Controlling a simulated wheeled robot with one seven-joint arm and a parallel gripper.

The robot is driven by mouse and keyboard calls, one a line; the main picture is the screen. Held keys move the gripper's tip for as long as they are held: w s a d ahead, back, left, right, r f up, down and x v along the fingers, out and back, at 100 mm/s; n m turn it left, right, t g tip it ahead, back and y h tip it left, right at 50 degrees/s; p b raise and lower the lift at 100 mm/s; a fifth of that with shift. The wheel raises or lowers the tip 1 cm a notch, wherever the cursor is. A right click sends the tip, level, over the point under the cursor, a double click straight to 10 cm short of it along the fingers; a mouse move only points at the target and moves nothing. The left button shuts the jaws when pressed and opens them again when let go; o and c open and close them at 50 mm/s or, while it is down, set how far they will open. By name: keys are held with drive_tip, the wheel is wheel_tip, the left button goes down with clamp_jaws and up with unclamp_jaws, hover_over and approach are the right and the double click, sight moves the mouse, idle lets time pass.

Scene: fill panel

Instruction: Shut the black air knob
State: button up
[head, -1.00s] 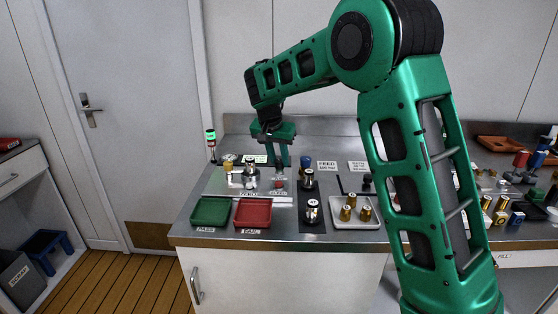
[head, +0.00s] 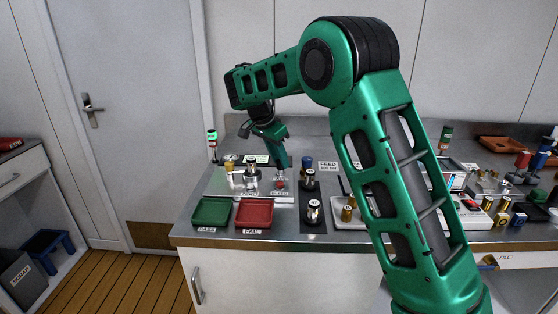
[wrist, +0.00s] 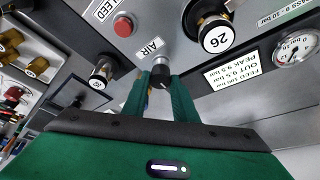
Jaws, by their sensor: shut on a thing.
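In the wrist view the black air knob (wrist: 161,78) sits on a grey metal base on the panel, beside the AIR label. The green fingers of my gripper (wrist: 162,94) are shut on the knob, one on each side. In the head view my gripper (head: 284,165) reaches down to the panel plate (head: 222,182) at a tilt. The knob cannot be made out there, behind the fingers.
A red bleed button (wrist: 123,26) is close to the knob. A green tray (head: 211,211) and a red tray (head: 253,213) lie in front of the panel.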

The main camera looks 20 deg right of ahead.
drive_tip(key=shift+w+a+r, duration=0.1)
drive_tip(key=shift+r, duration=0.05)
drive_tip(key=o, duration=1)
drive_tip(key=shift+o, duration=0.2)
drive_tip(key=v, duration=1)
drive_tip(key=shift+r, duration=0.25)
drive_tip(key=shift+a, duration=0.15)
